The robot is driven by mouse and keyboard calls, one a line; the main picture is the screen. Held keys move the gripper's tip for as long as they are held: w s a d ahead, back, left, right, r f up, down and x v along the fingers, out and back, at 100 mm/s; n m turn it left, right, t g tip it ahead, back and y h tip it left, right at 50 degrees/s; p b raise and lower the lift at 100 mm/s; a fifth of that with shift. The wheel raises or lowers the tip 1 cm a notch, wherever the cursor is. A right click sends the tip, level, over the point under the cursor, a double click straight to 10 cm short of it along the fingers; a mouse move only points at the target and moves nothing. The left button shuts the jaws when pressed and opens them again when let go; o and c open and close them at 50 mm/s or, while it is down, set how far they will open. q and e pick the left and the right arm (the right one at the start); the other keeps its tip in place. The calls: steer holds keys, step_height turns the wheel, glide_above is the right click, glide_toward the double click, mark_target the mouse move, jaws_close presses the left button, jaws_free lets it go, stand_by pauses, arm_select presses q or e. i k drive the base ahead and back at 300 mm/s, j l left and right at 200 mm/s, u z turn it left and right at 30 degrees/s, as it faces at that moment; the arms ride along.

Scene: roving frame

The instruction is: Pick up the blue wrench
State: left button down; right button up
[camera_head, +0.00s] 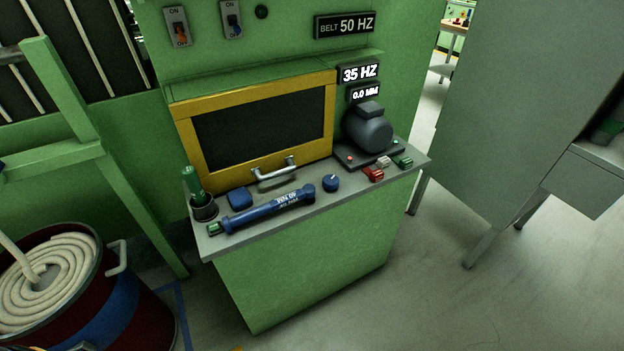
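A long blue tool with white lettering that reads upside down, which looks like the blue wrench (262,211), lies flat on the grey top of a green cabinet (310,258). It lies at a slant near the front edge, its thicker round end to the right. A small green block (214,228) sits at its left end. Neither of my grippers shows in the head view.
A blue block (240,198), a small blue round piece (331,183), red and green blocks and a grey motor-like unit (368,131) share the top. A yellow-framed door with a handle (274,172) stands behind. A drum of coiled rope (50,270) stands left.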

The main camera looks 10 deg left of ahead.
mark_target(308, 192)
steer(key=k+j+u, duration=0.2)
steer(key=j, duration=0.6)
steer(key=k+j+u, duration=0.2)
steer(key=j, duration=0.6)
steer(key=j+u, duration=0.2)
steer(key=j, duration=0.6)
